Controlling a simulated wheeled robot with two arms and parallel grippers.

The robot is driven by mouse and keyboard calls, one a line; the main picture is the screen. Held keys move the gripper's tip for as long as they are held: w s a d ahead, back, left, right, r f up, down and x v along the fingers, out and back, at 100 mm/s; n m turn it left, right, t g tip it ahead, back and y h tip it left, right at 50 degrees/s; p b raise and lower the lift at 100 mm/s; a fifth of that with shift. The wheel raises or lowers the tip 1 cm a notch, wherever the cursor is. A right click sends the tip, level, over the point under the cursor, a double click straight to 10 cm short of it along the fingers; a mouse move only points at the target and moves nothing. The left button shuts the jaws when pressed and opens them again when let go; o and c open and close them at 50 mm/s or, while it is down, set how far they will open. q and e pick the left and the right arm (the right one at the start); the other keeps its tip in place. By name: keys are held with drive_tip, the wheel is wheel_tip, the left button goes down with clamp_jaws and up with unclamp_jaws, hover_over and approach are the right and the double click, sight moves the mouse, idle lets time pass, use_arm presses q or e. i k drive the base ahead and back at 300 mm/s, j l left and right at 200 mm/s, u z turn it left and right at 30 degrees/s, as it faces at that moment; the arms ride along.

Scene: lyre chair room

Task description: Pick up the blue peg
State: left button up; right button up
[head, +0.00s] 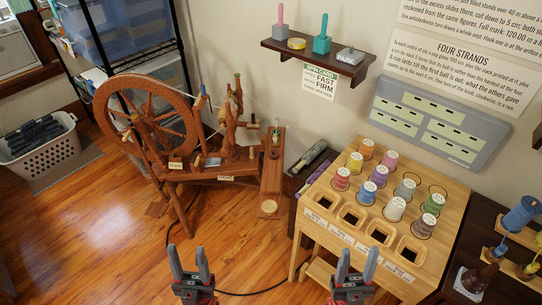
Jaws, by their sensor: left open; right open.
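A small upright blue peg-like piece (203,91) shows on the wooden spinning wheel (147,112), just right of the big wheel's rim. On the wall shelf (316,64), a teal block with an upright post (322,42) stands near a pink one (281,20). I cannot tell for certain which is the blue peg. My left gripper (188,252) is open and empty at the lower middle, well below the spinning wheel in the picture. My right gripper (357,254) is open and empty in front of the wooden spool table (330,238). Neither touches any of these pieces.
The spool table holds several coloured thread spools and a front row of square holes. A dark stand with blue spools (520,217) is at the right edge. A laundry basket (38,139) stands at the left. A dark cable (255,293) lies on the floor; the lower-left floor is clear.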

sight(500, 250)
drive_tip(key=l+z, duration=0.1)
drive_tip(key=z, duration=1.7)
